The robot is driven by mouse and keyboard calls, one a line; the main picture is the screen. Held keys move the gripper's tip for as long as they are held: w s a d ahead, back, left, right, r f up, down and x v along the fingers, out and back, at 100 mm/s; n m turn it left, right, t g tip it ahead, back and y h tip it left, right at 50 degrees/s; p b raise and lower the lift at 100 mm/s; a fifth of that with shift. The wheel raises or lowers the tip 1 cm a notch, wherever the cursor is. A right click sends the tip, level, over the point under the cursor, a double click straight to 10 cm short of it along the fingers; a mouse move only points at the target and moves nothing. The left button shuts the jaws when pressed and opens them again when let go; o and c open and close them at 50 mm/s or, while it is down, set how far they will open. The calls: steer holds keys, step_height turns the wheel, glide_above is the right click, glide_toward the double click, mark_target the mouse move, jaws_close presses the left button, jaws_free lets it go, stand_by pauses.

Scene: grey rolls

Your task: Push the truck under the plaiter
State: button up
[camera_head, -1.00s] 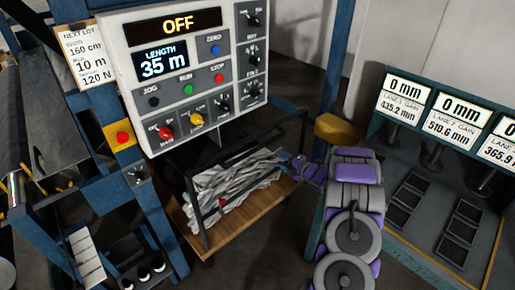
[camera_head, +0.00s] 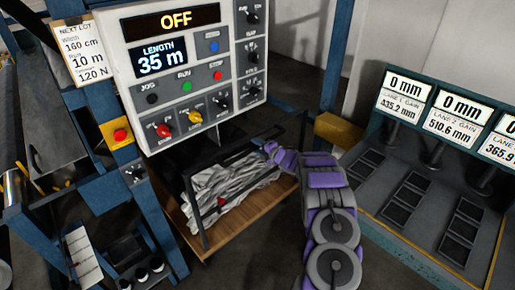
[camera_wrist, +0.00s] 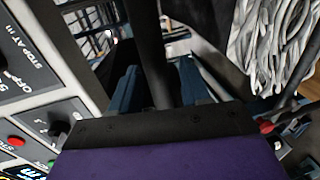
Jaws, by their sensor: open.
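The truck (camera_head: 248,218) is a low cart with a wooden deck and black rails, standing below the control panel. Grey folded cloth (camera_head: 240,192) lies on it; this also shows at the upper right of the wrist view (camera_wrist: 272,40). My gripper (camera_head: 271,149) is at the truck's upper right rail. In the wrist view my gripper (camera_wrist: 158,88) is open, with a dark upright bar (camera_wrist: 152,50) between its blue fingers. I cannot tell whether they touch the bar. Which part is the plaiter is not clear.
The control panel (camera_head: 190,102) reads OFF and LENGTH 35 m. A blue frame post (camera_head: 155,225) with a red button (camera_head: 120,135) stands left of the truck. A yellow block (camera_head: 338,130) is behind my arm. A bench with displays (camera_head: 405,92) stands at right.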

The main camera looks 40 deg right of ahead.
steer(key=shift+w, duration=0.15)
steer(key=shift+f, duration=0.1)
jaws_close()
stand_by(0.3)
steer(key=shift+a, duration=0.1)
